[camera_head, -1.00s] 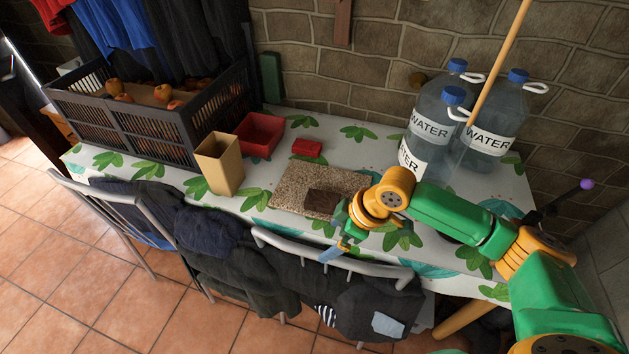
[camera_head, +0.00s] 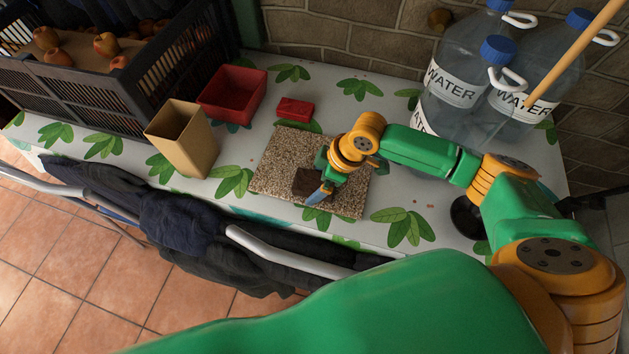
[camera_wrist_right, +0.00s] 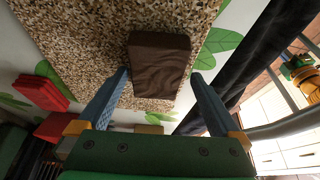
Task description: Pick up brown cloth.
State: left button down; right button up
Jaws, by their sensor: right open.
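The brown cloth (camera_head: 307,182) is a small dark folded block lying on a speckled tan mat (camera_head: 272,168) on the table. In the right wrist view the brown cloth (camera_wrist_right: 159,62) lies just beyond the fingertips, roughly between their lines. My right gripper (camera_head: 322,190) is beside the cloth in the head view and partly covers its right side. My left gripper is not in view.
A red box (camera_head: 232,93), a tan open container (camera_head: 182,138) and a small red block (camera_head: 295,109) stand left of and behind the mat. A dark crate (camera_head: 130,80) holds fruit. Water bottles (camera_head: 455,95) stand at the back right. Chairs with clothes (camera_head: 190,222) line the front edge.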

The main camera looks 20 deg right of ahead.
jog(key=shift+w+f, duration=0.3)
jog(key=shift+f, duration=0.1)
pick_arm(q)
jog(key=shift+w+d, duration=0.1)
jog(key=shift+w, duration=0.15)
pick_arm(e)
jog(key=shift+s, duration=0.15)
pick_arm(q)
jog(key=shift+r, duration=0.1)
pick_arm(e)
jog(key=shift+f, duration=0.15)
